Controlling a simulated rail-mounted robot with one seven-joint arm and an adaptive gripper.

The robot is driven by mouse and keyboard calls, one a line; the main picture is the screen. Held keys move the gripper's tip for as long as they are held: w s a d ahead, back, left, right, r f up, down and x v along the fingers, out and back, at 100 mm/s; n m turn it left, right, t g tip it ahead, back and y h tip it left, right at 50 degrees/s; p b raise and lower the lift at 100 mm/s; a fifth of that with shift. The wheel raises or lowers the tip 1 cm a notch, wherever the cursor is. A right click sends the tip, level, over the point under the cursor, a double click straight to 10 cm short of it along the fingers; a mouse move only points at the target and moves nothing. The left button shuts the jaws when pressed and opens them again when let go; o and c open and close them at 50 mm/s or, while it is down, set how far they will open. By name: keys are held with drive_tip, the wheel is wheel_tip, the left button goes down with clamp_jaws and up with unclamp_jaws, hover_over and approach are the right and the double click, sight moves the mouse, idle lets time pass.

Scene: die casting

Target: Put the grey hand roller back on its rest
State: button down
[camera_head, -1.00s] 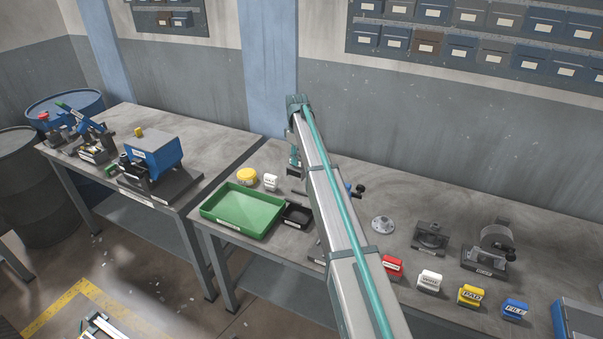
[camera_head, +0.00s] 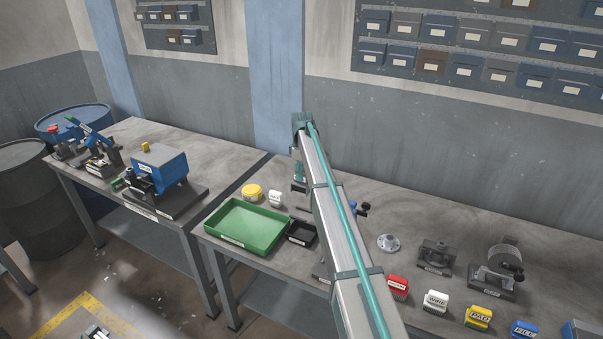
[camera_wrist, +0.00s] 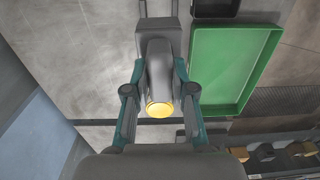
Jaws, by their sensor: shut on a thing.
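My gripper (camera_wrist: 160,100) is in the wrist view, with its two teal-and-grey fingers closed on either side of a grey body with a round yellow end. I take this for the grey hand roller (camera_wrist: 157,72). A grey block and a thin wire frame show at its far end, above bare tabletop. I cannot tell which thing is the roller's rest; a labelled dark piece is partly hidden behind my arm.
A green tray (camera_head: 206,235) and a small black tray (camera_head: 291,239) stand at the bench's left, beside a yellow tub (camera_head: 252,192). A metal flange (camera_head: 388,242), dark fixtures (camera_head: 436,254) and several coloured labelled blocks (camera_head: 437,301) stand right of my arm.

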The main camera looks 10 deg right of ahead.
drive_tip(key=shift+f+b, duration=2.05)
drive_tip(key=shift+f, duration=4.1)
drive_tip(key=shift+f, duration=0.25)
drive_tip(key=c, duration=0.9)
unclamp_jaws()
